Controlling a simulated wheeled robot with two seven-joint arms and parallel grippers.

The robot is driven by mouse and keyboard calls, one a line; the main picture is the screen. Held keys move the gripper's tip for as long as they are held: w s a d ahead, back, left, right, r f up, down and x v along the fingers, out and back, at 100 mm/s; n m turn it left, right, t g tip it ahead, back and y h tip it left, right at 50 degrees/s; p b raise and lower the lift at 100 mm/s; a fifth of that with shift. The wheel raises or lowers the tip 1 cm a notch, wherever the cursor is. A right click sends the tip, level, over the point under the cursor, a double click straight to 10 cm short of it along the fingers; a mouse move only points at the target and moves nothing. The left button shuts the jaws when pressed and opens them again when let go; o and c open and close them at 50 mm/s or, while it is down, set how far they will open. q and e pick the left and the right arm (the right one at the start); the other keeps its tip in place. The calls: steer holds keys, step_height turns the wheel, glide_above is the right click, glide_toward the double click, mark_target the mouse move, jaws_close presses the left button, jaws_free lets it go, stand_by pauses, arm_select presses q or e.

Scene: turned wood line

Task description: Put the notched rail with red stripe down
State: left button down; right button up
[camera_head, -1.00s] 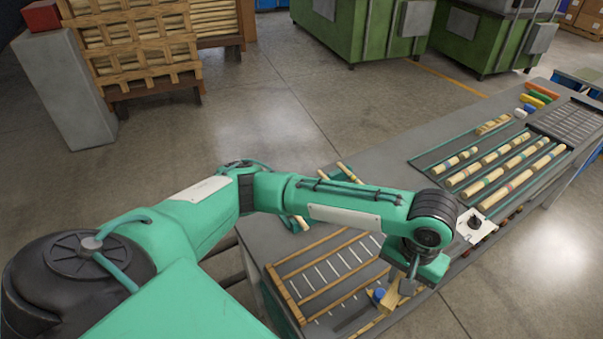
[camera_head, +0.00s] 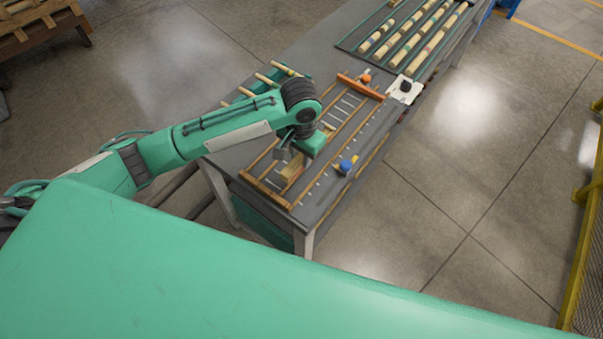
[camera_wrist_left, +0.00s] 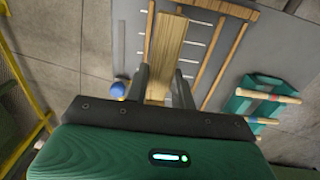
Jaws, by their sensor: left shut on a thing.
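My left gripper (camera_head: 286,162) is over the near end of the wooden measuring frame (camera_head: 264,191) on the grey bench. It is shut on a pale wooden rail (camera_head: 294,170). In the left wrist view the rail (camera_wrist_left: 168,45) stretches away from between the fingers of the gripper (camera_wrist_left: 160,85), over the frame's white marks. I cannot make out its notch or red stripe, and the gripped end is partly hidden. I cannot tell whether the rail touches the frame. My right gripper is out of view.
A blue knob (camera_head: 345,166) stands close right of the rail. An orange crossbar (camera_head: 360,87) closes the frame's far end. A green holder (camera_head: 264,86) with several dowels is behind my arm. Striped rods (camera_head: 405,33) lie farther along the bench (camera_head: 300,52).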

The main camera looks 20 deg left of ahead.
arm_select(q)
step_height(320, 180, down, 6)
steer(key=shift+r+p, duration=0.25)
steer(key=shift+p, duration=0.15)
steer(key=shift+f, duration=0.65)
step_height(320, 180, down, 3)
steer(key=shift+f+p, duration=0.2)
steer(key=shift+p, duration=0.3)
steer(key=shift+f, duration=0.25)
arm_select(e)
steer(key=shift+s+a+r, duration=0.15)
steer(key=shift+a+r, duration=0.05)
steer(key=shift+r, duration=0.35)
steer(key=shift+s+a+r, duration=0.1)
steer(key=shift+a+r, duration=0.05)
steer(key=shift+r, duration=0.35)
arm_select(q)
steer(key=shift+f, duration=0.15)
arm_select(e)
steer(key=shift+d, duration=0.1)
arm_select(q)
steer(key=c, duration=1.2)
jaws_free()
steer(key=shift+o, duration=0.2)
